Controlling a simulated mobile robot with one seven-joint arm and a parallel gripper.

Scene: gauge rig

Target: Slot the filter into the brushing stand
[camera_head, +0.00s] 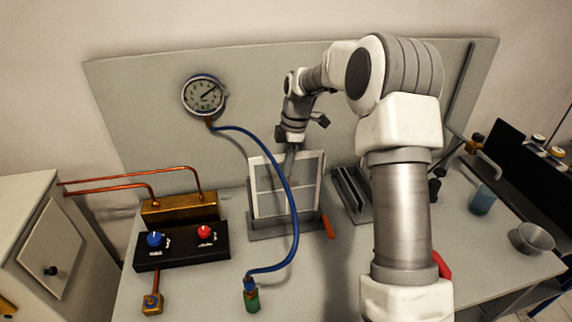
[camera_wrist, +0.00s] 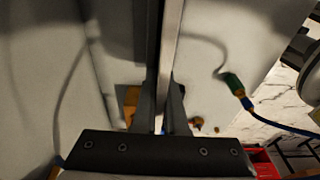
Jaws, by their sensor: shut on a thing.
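The filter (camera_head: 263,204) is a pale rectangular frame with crossbars, standing nearly upright in the head view. My gripper (camera_head: 290,152) is at its top edge and shut on it. In the wrist view the frame (camera_wrist: 171,35) runs edge-on between the fingers (camera_wrist: 164,112). A low grey trough-like stand (camera_head: 262,233) lies below the filter's bottom edge; I cannot tell whether the filter is seated in it or just above. A second grey slotted rack (camera_head: 351,192) stands to the right, empty. I cannot tell for sure which one is the brushing stand.
A blue hose (camera_head: 289,190) arches from the gauge (camera_head: 204,95) across the front of the filter to a green end (camera_head: 251,299). An orange-handled tool (camera_head: 327,227) lies right of the trough. A black knob box (camera_head: 181,245) stands left. A cup (camera_head: 482,201) and bowl (camera_head: 531,238) stand right.

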